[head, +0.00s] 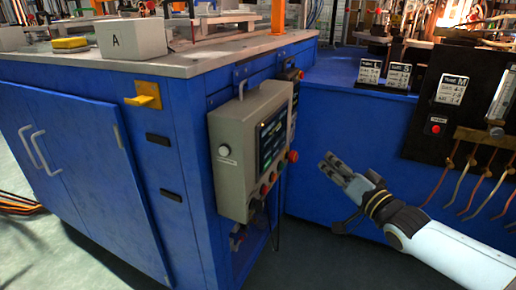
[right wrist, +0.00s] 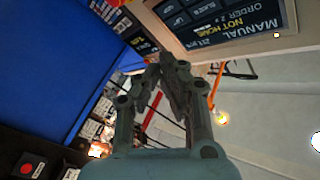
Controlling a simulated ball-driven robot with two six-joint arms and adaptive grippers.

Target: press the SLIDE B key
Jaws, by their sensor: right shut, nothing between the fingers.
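The grey control box (head: 238,150) hangs on the front of the blue cabinet, with its screen (head: 273,137) facing right. In the right wrist view the screen (right wrist: 232,22) shows upside down at the top, with "MANUAL", "NOT HOMED" and several dark keys. One key at the top edge (right wrist: 206,5) seems to read "SLIDE"; its last letter is not clear. My right gripper (head: 331,165) is shut and empty, right of the box and apart from it. It also shows in the right wrist view (right wrist: 166,70), below the screen. My left gripper is out of view.
A block marked A (head: 131,38) and a yellow block (head: 70,43) lie on the cabinet top. A black panel (head: 440,145) with hoses stands at right. Open floor lies below my right gripper.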

